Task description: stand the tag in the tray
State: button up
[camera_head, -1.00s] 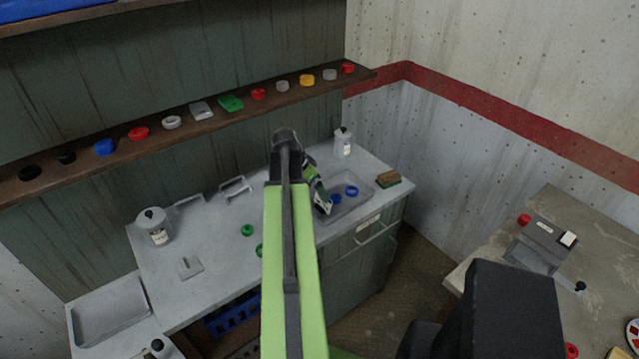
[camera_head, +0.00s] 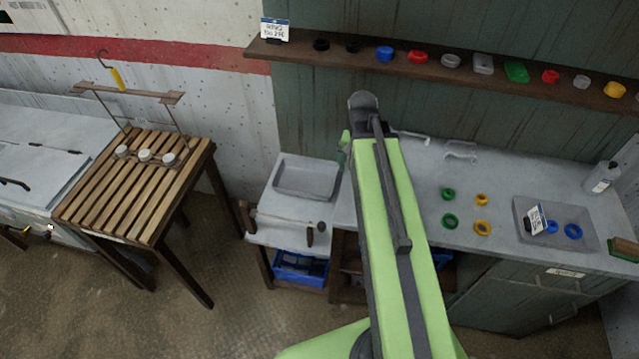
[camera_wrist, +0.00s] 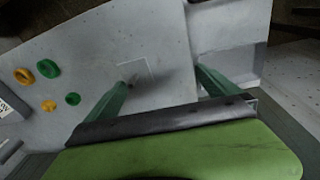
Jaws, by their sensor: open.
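A white tag (camera_head: 536,218) with a blue edge and dark base stands, slightly tilted in the picture, in the left part of the grey tray (camera_head: 580,244) on the counter. Two blue rings (camera_head: 573,231) lie in the same tray to its right. The tag's edge also shows at the far left of the wrist view (camera_wrist: 8,106). My gripper (camera_wrist: 162,80) is open and empty above the counter, well left of the tag. In the head view my arm hides most of the gripper.
Green rings (camera_head: 449,221) and yellow rings (camera_head: 482,228) lie on the counter (camera_head: 400,180) left of the tray. An empty metal tray (camera_head: 306,177) sits at the left. Another tag (camera_head: 275,29) stands on the shelf. A slatted table (camera_head: 140,190) stands further left, with floor between.

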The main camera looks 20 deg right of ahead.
jog(key=a+n+y, duration=0.1)
jog(key=a+n, duration=0.6)
jog(key=a, duration=1.2)
jog(key=shift+s, duration=0.3)
jog(key=shift+a+f, duration=0.1)
jog(key=shift+a, duration=0.05)
jog(key=shift+f+b, duration=0.55)
jog(key=shift+b, duration=0.05)
